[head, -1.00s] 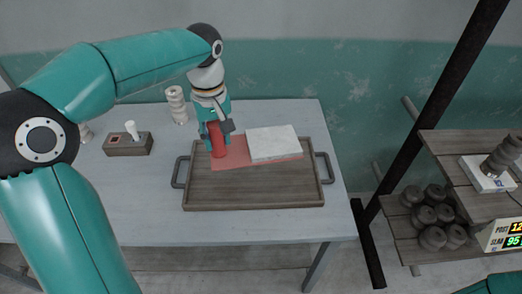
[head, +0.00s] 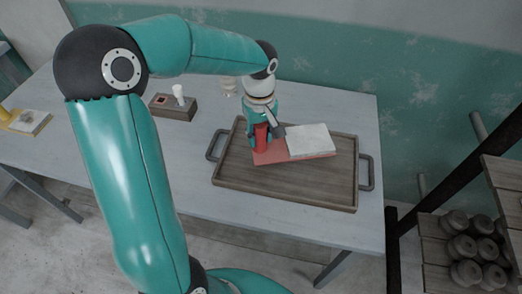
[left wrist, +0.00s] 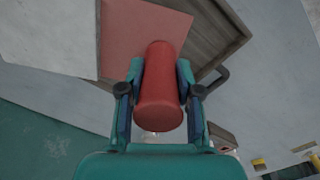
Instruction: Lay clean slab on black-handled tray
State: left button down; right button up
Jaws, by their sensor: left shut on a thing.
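A pale, flat slab (head: 310,139) lies on a thin red board (head: 278,157). A thick red handle (head: 261,137) is at the board's left end. My left gripper (head: 260,143) is shut on this handle; the left wrist view shows a finger on each side of the handle (left wrist: 160,95). Board and slab are over the wooden tray with dark handles (head: 290,184), toward its back; I cannot tell whether the board touches the tray. In the left wrist view, the slab (left wrist: 50,35) covers part of the board (left wrist: 140,35). My right gripper is not in view.
A small wooden block holder (head: 175,109) with a white peg stands left of the tray. A yellow-handled tray (head: 24,121) with something grey on it is at the table's far left. Shelves with dark rounded weights (head: 462,247) stand at the right. The table front is clear.

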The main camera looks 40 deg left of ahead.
aim_at(259, 125)
pick_arm(q)
notch_tip(259, 125, down, 7)
jog(key=shift+r, duration=0.1)
jog(key=c, duration=0.8)
grip_release()
jog(key=shift+s, duration=0.1)
jog(key=shift+r, duration=0.2)
notch_tip(259, 125, up, 12)
jog(key=shift+f, duration=0.15)
